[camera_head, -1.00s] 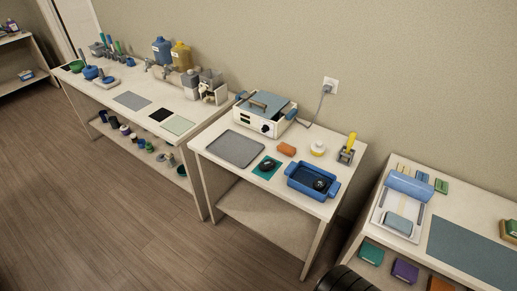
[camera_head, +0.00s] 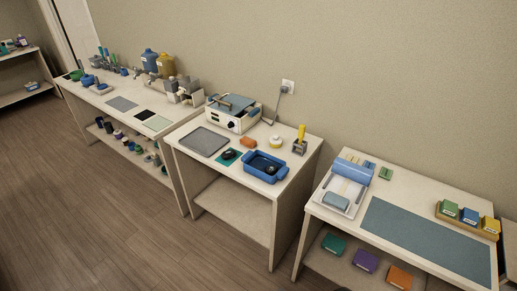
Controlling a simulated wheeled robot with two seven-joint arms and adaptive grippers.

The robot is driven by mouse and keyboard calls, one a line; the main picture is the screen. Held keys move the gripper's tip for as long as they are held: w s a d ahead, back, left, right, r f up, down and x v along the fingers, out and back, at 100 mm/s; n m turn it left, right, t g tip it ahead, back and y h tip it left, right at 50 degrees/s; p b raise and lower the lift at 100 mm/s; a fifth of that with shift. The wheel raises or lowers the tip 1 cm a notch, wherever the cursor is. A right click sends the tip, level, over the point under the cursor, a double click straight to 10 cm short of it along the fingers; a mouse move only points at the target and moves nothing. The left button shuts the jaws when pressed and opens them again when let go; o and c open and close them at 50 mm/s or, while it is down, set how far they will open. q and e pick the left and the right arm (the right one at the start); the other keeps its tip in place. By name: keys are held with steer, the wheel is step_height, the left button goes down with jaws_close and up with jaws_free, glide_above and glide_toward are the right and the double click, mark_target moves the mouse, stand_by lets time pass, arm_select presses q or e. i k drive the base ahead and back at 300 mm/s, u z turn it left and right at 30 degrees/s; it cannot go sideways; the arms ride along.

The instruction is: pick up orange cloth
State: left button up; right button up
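A folded orange cloth-like item (camera_head: 399,277) lies on the lower shelf of the right table, at the bottom right. It is at the right end of a row with a purple one (camera_head: 365,261) and a green one (camera_head: 333,244). Each seems to bear a small label. Neither of my grippers is in view.
The right table (camera_head: 408,190) carries a blue roller device (camera_head: 353,169), a grey-blue mat (camera_head: 425,238) and a wooden tray of coloured items at its right end. The middle table holds a warmer (camera_head: 233,113) and a blue tray (camera_head: 266,168). Open floor lies in front.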

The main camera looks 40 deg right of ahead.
mark_target(247, 141)
steer(key=z, duration=1.05)
